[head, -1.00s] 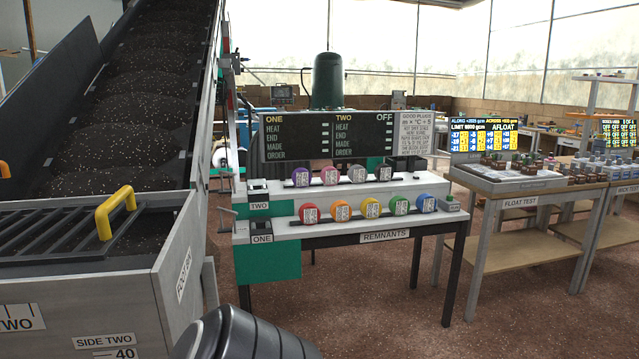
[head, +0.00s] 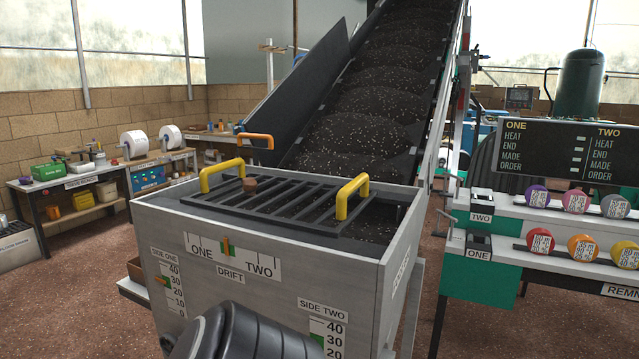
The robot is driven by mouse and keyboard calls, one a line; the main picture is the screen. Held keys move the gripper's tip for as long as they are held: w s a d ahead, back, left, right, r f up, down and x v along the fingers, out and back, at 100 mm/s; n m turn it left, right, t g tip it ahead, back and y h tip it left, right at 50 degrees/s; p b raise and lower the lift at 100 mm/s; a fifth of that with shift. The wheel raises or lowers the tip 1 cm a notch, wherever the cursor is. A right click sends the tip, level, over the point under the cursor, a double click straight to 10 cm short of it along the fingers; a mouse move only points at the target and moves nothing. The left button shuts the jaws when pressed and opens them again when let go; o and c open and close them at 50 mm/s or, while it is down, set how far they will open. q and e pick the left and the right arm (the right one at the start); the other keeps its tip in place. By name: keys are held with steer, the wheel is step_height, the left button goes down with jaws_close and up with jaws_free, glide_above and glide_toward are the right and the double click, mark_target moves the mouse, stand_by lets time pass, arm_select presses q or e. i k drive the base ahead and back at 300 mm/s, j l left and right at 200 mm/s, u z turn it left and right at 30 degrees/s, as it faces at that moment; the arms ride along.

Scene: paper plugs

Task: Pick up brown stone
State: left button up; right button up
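A small brown lump (head: 249,185), which looks like the brown stone, sits on the dark bar grate (head: 290,205) on top of a grey hopper (head: 380,290). It is just right of the left yellow handle (head: 205,176). Another yellow handle (head: 348,200) stands at the grate's right end. Neither of my grippers shows in the head view. A dark rounded part of my own body shows at the bottom edge, in front of the hopper.
A conveyor (head: 365,110) with dark soil rises behind the hopper. A bench with round colored plugs (head: 540,244) stands to the right. A workbench (head: 75,185) with boxes lies at the left. Open floor (head: 85,285) lies left of the hopper.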

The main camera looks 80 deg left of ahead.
mark_target(250, 185)
steer(key=u, duration=1.3)
